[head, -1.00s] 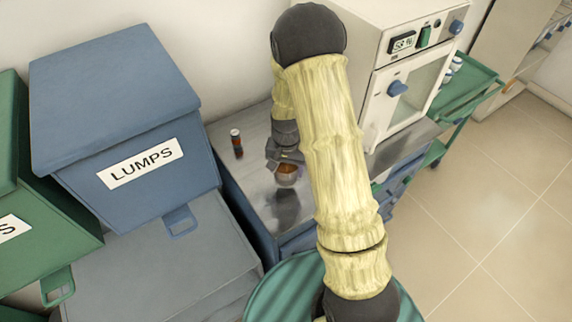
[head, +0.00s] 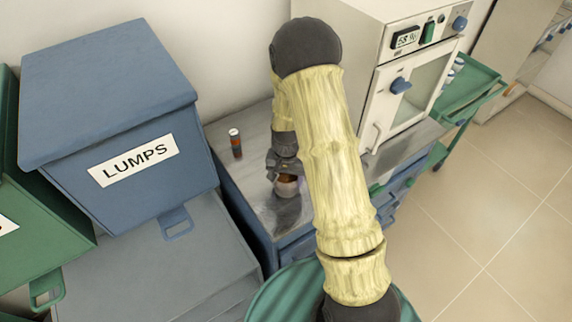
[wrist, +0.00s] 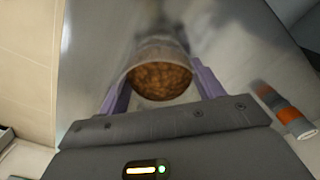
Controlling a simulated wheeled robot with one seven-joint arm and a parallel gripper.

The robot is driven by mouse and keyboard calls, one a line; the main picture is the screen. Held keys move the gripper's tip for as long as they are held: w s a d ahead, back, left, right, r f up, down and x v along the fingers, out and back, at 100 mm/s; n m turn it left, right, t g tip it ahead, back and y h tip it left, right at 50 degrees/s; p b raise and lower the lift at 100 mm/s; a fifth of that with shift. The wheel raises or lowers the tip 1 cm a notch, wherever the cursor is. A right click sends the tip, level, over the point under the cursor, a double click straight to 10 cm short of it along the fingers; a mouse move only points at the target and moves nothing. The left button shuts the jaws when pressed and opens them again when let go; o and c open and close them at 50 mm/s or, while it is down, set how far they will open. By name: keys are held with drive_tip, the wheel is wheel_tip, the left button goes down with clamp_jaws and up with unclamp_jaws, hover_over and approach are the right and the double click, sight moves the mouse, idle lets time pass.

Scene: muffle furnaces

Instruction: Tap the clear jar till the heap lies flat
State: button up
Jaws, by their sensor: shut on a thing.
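The clear jar (wrist: 160,50) is between the two purple fingers of my gripper (wrist: 163,90) in the wrist view. Brown lumpy material (wrist: 160,80) shows inside it; from this angle I cannot tell whether its top is heaped or flat. In the head view my gripper (head: 287,185) holds the jar (head: 287,189) low over the grey metal bench top, with a dark shadow or reflection near it. I cannot tell whether the jar's base touches the bench.
A small dark cylinder with an orange band (head: 235,143) stands on the bench (head: 222,140) left of my gripper. A blue bin labelled LUMPS (head: 130,130) is at left, beside a green bin (head: 40,230). A white furnace (head: 385,100) stands at right, with a green cart (head: 470,85) beyond.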

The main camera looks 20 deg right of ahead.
drive_tip(key=shift+r, duration=0.1)
drive_tip(key=shift+r+p, duration=1.45)
drive_tip(key=shift+r, duration=0.3)
drive_tip(key=shift+f, duration=0.1)
wheel_tip(320, 180, down, 4)
drive_tip(key=b, duration=0.2)
drive_tip(key=shift+b, duration=0.35)
drive_tip(key=shift+r, duration=0.2)
drive_tip(key=shift+c, duration=0.4)
drive_tip(key=shift+r+p, duration=1.75)
drive_tip(key=shift+r, duration=0.3)
